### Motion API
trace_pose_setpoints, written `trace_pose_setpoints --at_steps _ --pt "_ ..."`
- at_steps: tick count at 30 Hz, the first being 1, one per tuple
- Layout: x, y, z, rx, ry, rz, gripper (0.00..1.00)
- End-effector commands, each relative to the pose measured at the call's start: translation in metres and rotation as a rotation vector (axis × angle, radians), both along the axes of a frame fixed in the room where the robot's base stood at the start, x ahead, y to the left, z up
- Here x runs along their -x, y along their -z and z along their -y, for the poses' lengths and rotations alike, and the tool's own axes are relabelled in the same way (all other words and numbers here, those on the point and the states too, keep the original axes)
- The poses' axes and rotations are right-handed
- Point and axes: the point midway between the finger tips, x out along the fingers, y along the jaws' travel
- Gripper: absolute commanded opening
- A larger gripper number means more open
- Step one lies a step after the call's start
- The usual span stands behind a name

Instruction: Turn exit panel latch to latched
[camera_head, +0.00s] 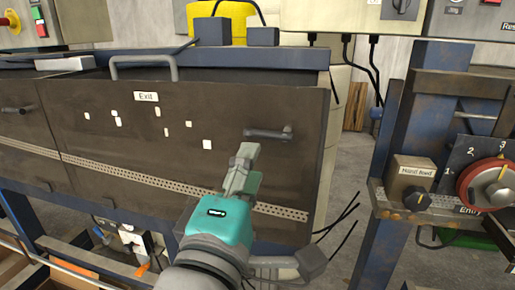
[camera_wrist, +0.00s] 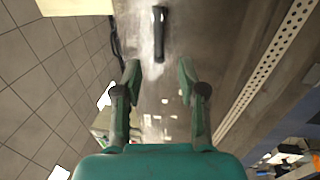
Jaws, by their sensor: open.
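The brown exit panel (camera_head: 185,120) carries a white "Exit" label (camera_head: 146,96). Its dark grey latch (camera_head: 268,133) lies roughly level near the panel's right edge. In the wrist view the latch (camera_wrist: 158,35) is a dark bar running up the picture, ahead of my fingers. My gripper (camera_head: 244,152) is just below and left of the latch in the head view. In the wrist view my gripper (camera_wrist: 159,75) has its two fingers spread, with nothing between them. The latch lines up with the gap and looks apart from the fingertips.
A grey bar handle (camera_head: 144,63) stands above the panel's top edge. A perforated strip (camera_head: 130,180) crosses the panel below the latch. To the right, a blue post carries a hand-feed box (camera_head: 412,178) and a red dial (camera_head: 487,184). Black cables hang near the panel's right side.

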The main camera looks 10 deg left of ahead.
Motion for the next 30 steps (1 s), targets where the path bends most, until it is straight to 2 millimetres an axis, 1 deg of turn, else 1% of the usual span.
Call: trace_pose_setpoints --at_steps 1,6,12,23,26,29,30 --pt "0.010 0.002 -0.001 -0.001 -0.004 0.000 0.41" --pt "0.031 0.006 -0.002 0.000 -0.003 0.000 0.41" --pt "0.041 0.008 -0.001 0.000 0.000 0.000 0.41" --pt "0.041 0.010 -0.001 0.001 -0.001 0.000 0.41" --pt "0.036 0.021 0.001 0.007 -0.006 0.003 0.41" --pt "0.027 0.042 0.005 0.012 -0.022 0.008 0.41" --pt "0.023 0.053 0.007 0.013 -0.032 0.009 0.41"
